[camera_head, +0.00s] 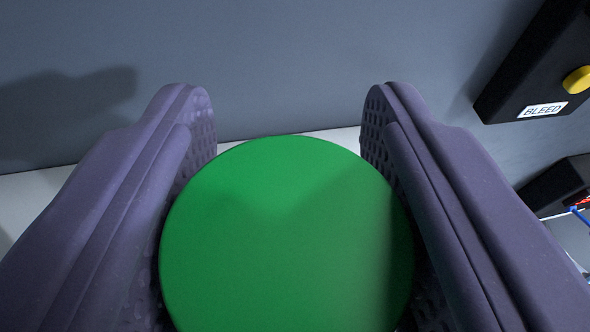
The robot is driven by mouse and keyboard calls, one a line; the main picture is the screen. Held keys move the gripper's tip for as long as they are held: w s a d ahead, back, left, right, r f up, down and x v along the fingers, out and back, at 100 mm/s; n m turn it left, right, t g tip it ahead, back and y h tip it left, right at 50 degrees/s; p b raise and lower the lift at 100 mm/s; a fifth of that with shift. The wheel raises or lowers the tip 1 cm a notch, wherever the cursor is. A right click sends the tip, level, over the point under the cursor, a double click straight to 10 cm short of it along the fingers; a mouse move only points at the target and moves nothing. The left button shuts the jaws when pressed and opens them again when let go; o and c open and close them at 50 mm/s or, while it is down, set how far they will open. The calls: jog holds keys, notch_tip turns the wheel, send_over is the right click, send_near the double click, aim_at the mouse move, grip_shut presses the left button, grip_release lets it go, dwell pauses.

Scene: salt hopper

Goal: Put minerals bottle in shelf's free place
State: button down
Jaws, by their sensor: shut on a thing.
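A round green disc, which looks like the top of the minerals bottle (285,235), fills the lower middle of the view. My gripper (288,110) is shut on it, with one dark purple padded finger against its left side and one against its right. The body below the green top is hidden. The shelf and its free place cannot be made out in this view.
A grey wall (290,50) stands behind the fingers, with a pale surface (330,137) along its foot. At the upper right is a black box (530,70) with a yellow knob (578,80) and a "BLEED" label (542,111). Another dark box (553,188) sits below it.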

jog(key=c, duration=0.5)
grip_release()
jog(key=shift+f, duration=0.1)
